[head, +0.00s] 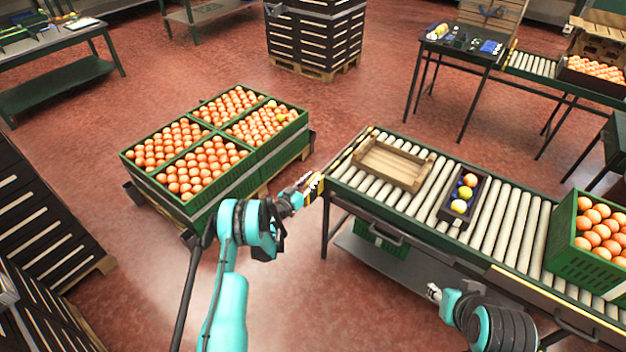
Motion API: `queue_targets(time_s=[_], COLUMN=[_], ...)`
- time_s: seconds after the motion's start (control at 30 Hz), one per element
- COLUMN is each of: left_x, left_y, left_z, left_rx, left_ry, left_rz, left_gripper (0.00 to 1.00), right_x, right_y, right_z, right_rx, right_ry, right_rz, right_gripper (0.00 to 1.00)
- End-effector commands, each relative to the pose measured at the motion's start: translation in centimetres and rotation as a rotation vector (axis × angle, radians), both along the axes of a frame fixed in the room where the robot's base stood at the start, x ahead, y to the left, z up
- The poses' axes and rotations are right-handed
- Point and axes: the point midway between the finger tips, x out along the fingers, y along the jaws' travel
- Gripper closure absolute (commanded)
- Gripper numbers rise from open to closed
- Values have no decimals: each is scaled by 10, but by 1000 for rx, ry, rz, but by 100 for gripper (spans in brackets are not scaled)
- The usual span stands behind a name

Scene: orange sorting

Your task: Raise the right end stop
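A roller conveyor (497,222) runs from the middle of the head view to the lower right. A yellow-and-black striped bar (347,154), which looks like an end stop, lies along its left end. The conveyor's right end is out of frame, so no end stop shows there. My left gripper (306,184) is at the near corner of the left end, against or just beside the striped part; whether they touch is unclear, and its fingers are too small to judge. My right gripper (434,292) is low in front of the conveyor's near side, apart from it; its opening is unclear.
On the rollers are an empty wooden crate (431,163), a small dark tray (447,209) with several balls or fruits, and a green crate (574,263) of oranges. Full green crates (204,205) stand on a pallet to the left. Red floor is clear between.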

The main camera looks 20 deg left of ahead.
Motion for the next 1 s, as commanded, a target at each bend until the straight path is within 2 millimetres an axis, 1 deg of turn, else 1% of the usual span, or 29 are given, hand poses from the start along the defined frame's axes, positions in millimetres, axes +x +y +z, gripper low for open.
queue_targets(time_s=[0.03,0.07,0.23,0.3,0.37,0.53,0.6,0.67,0.77,1.0], left_x=[0,0,0,0,1,1,1,1,1,1], left_y=[0,0,-1,-1,-1,0,-1,-1,-1,0], left_z=[0,0,0,4,14,52,64,70,74,75], left_rx=[0,0,0,0,0,-2,-2,-3,-3,-6], left_ry=[0,0,0,0,-1,-3,-3,-2,-3,-3], left_rz=[0,0,-1,-1,-1,0,0,0,0,0], left_gripper=[93,100,100,100,100,100,100,100,100,100], right_x=[0,0,0,0,0,0,0,0,0,0], right_y=[0,0,0,0,0,0,0,0,0,0], right_z=[0,0,0,2,5,16,20,21,21,21], right_rx=[0,0,0,0,0,0,0,0,0,0], right_ry=[0,0,0,0,0,0,0,0,0,0], right_rz=[0,0,0,0,0,0,0,0,0,0], right_gripper=[60,60,60,60,60,60,60,60,60,60])
